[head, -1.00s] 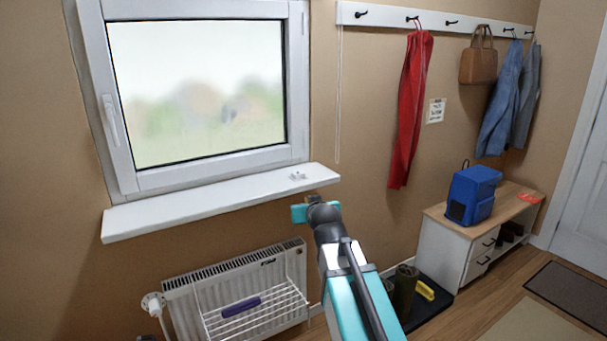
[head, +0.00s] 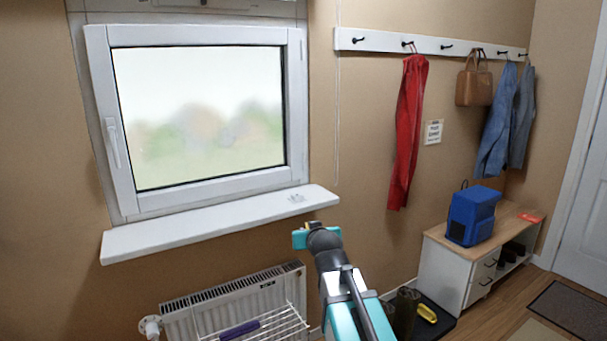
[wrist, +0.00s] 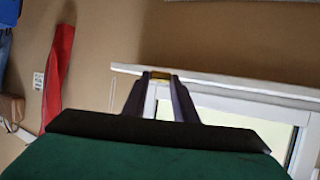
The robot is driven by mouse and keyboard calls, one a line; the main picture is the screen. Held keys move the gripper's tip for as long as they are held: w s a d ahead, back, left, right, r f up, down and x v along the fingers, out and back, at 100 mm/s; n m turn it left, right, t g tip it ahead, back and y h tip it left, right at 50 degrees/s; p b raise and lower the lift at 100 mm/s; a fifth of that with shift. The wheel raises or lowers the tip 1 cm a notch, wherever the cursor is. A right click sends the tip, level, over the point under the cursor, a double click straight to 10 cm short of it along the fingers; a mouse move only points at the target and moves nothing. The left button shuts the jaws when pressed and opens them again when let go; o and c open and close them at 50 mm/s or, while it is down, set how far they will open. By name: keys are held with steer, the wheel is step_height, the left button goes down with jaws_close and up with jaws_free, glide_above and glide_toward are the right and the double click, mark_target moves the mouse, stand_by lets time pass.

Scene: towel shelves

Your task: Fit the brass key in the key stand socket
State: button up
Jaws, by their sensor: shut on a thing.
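The brass key (wrist: 160,75) shows only as a small gold patch between the fingertips of my gripper (wrist: 160,82) in the wrist view. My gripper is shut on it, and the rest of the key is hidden. In the head view my gripper (head: 302,238) shows as a teal end just below the right part of the sill in the picture; its fingertips are hidden there. A small whitish piece, perhaps the key stand (head: 297,198), sits on the sill near its right end. Its socket is too small to make out.
The white window sill (head: 200,229) is otherwise bare, under a closed window (head: 200,115). A radiator with a rack (head: 235,300) is below it. A red garment (head: 408,130) hangs to the right.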

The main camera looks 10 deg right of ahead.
steer(key=shift+s+d+f, duration=0.1)
steer(key=shift+s+f, duration=0.15)
steer(key=shift+f, duration=0.55)
steer(key=shift+s+d+f, duration=0.1)
steer(key=shift+s+f, duration=0.1)
steer(key=shift+f, duration=0.55)
steer(key=shift+s+f, duration=0.25)
steer(key=shift+f, duration=0.55)
